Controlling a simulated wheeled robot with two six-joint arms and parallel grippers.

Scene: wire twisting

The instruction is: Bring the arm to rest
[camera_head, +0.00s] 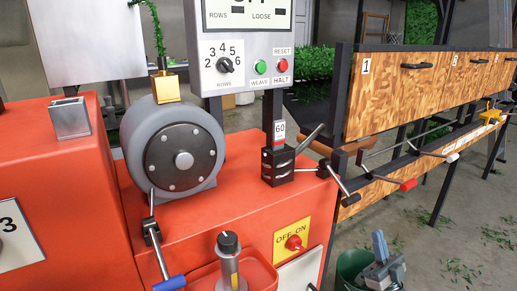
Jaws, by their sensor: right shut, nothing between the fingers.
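My right gripper (380,246) shows at the bottom edge, right of the middle. Its grey fingers point up and are shut with nothing between them. It is in front of a dark green bin (347,268) and apart from the red machine (250,205). My left gripper is not in view.
The red machine carries a grey drum (172,150), a black block with a lever (280,165) and an ON/OFF switch (294,242). Blue-handled (170,284) and red-handled (408,185) levers stick out. A control panel (245,50) stands behind.

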